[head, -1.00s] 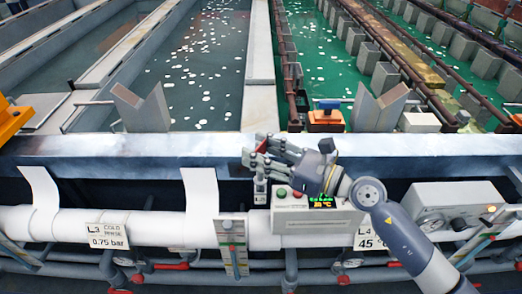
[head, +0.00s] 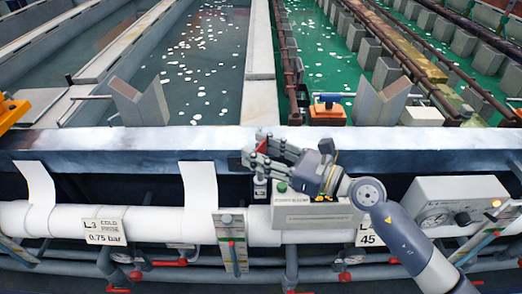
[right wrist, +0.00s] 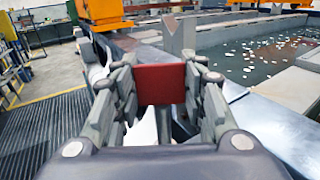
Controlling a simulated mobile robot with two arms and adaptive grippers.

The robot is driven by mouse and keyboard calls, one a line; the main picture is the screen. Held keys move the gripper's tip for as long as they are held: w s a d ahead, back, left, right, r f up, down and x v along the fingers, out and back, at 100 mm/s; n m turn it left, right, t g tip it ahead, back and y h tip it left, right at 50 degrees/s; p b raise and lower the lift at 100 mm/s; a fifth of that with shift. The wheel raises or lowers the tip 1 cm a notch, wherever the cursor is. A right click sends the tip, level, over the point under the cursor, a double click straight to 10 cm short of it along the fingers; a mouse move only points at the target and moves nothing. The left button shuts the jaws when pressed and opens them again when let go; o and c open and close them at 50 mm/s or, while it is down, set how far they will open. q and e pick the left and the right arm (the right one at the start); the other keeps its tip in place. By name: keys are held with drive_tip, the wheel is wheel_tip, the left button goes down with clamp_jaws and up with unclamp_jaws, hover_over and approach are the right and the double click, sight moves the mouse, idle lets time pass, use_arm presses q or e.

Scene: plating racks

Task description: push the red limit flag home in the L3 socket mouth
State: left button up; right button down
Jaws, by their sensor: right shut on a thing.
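My right gripper (head: 258,158) reaches in from the right at the front of the tank rim, with its fingers pointing left. In the right wrist view its fingers (right wrist: 161,90) are shut on the red limit flag (right wrist: 161,84), a flat red plate held across between them. In the head view the fingers mostly hide the flag. A small pale fitting (head: 260,188) with a dark mark sits just below the fingertips; its lettering is unclear, and I cannot tell whether the flag touches it. An L3 cold rinse sign (head: 105,231) hangs on the white pipe at left. My left gripper is not in view.
A control box (head: 318,214) stands just below my right wrist. The steel rim (head: 130,143) runs across behind the gripper, with tanks beyond. A lever gauge (head: 233,243) and a white strip (head: 200,200) are left of the gripper. A dial box (head: 455,202) stands at right.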

drive_tip(key=shift+f, duration=0.25)
drive_tip(key=c, duration=0.9)
unclamp_jaws()
drive_tip(key=shift+d, duration=0.1)
drive_tip(key=shift+s+d, duration=0.2)
drive_tip(key=shift+d, duration=0.1)
drive_tip(key=v, duration=1.1)
drive_tip(key=shift+s, duration=0.1)
drive_tip(key=shift+d, duration=0.1)
